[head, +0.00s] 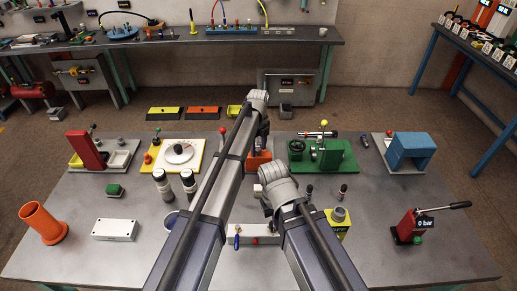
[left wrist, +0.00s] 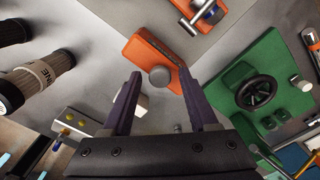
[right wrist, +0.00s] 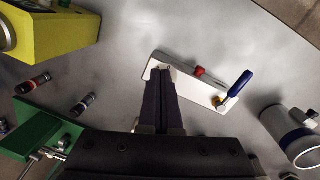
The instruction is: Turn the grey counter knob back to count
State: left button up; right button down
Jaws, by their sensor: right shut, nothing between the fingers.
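The grey knob (left wrist: 159,77) is a short round cylinder on the face of an orange box (left wrist: 140,50), which I take for the counter. In the head view the orange box (head: 259,163) is partly hidden behind my left arm, and the knob does not show clearly. My left gripper (left wrist: 160,82) is open, with one finger on each side of the knob in its view; contact and depth cannot be told. The left gripper (head: 264,134) points down over the box in the head view. My right gripper (right wrist: 162,76) is shut and empty, over the edge of a white plate.
The white plate (right wrist: 188,87) carries a red knob and a blue lever (right wrist: 239,84). A green fixture (head: 333,158) stands right of the orange box. Two dark cylinders (left wrist: 45,75) and a dial board (head: 178,153) stand to its left. A yellow box (right wrist: 60,40) is near my right gripper.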

pick_arm(q)
grip_shut()
jog(key=shift+n, duration=0.3)
dwell(0.3)
jog(key=n, duration=0.5)
jog(key=shift+n, duration=0.3)
jog(key=n, duration=1.1)
jog(key=shift+w+n, duration=0.1)
jog(key=shift+n, duration=0.2)
jog(key=n, duration=0.5)
jog(key=shift+n, duration=0.7)
